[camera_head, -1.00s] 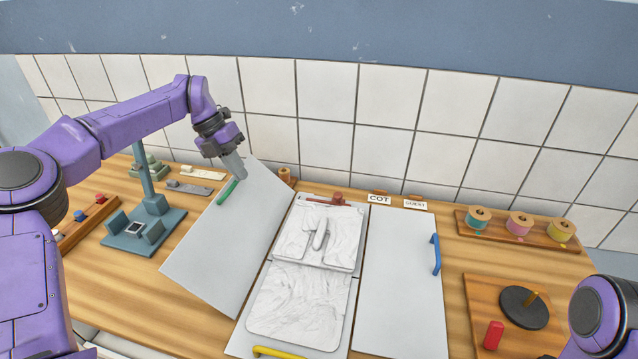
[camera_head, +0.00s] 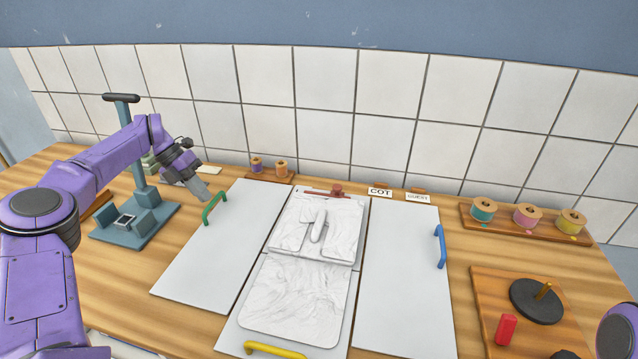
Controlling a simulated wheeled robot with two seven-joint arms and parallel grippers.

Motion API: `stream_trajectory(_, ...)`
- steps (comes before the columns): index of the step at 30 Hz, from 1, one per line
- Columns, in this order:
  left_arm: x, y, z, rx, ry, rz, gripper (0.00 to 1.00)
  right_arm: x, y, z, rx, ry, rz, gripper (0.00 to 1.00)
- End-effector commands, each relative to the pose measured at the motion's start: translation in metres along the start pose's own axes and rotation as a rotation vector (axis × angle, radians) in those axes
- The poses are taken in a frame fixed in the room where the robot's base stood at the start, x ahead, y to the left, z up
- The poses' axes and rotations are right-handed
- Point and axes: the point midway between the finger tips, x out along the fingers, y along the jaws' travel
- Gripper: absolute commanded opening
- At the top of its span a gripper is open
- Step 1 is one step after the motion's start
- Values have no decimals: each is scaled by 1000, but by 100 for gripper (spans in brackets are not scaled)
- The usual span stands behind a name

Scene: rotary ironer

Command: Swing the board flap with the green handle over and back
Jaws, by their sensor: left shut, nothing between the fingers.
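The left board flap (camera_head: 217,250) with the green handle (camera_head: 214,207) lies flat on the table, to the left of the middle board. The green handle stands near its far left edge. My left gripper (camera_head: 203,195) is shut and empty, just above and left of the green handle; I cannot tell whether it touches the handle. My right gripper is not in view; only part of my right arm shows at the lower right edge.
The middle board (camera_head: 230,335) bears white folded cloth (camera_head: 296,295) and has a yellow handle (camera_head: 275,350). A right flap (camera_head: 405,290) has a blue handle (camera_head: 440,246). A teal stand (camera_head: 150,222) is left of the green-handled flap. Spools (camera_head: 527,217) stand back right.

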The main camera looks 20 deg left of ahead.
Motion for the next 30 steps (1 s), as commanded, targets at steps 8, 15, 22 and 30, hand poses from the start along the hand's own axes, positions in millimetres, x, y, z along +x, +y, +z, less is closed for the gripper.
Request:
stream_trajectory(8,11,11,1,1,0,0,0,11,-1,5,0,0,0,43)
stream_trajectory(15,12,12,1,1,0,0,0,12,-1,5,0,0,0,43)
stream_trajectory(22,12,12,1,1,0,0,0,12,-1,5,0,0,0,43)
stream_trajectory(30,11,12,1,1,-1,0,0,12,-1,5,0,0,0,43)
